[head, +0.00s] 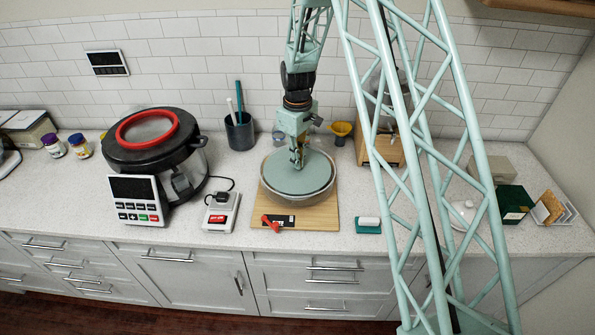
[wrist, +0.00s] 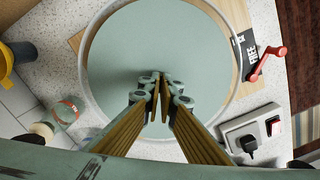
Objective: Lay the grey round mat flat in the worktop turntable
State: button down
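The grey round mat (head: 292,176) is a flat grey-green disc over the worktop turntable (head: 299,199), a round metal-rimmed tray on a wooden board. In the wrist view the mat (wrist: 165,40) fills most of the turntable's pale rim (wrist: 236,86), with a tan crescent showing at its left. I cannot tell whether it lies fully flat. My gripper (head: 298,163) points down at the mat's middle. In the wrist view its fingers (wrist: 160,92) are nearly together and seem to pinch the mat; the pinched part is hidden between them.
A red crank (head: 270,223) and a black label sit at the board's front. A white switch box (head: 221,212) and a red-ringed pot (head: 150,150) stand left. A dark cup (head: 239,133) and a yellow funnel (head: 341,130) stand behind. A teal sponge block (head: 368,226) lies right.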

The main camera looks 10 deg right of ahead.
aim_at(297, 170)
jog(key=shift+f, duration=0.5)
jog(key=shift+f, duration=0.1)
jog(key=shift+f+p, duration=0.3)
jog(key=shift+f, duration=1.5)
jog(key=shift+f, duration=0.15)
jog(key=c, duration=2.9)
grip_release()
jog(key=shift+r, duration=0.25)
notch_tip(297, 170, up, 10)
jog(key=shift+r+b, duration=0.15)
jog(key=shift+b, duration=0.35)
jog(key=shift+r, duration=0.8)
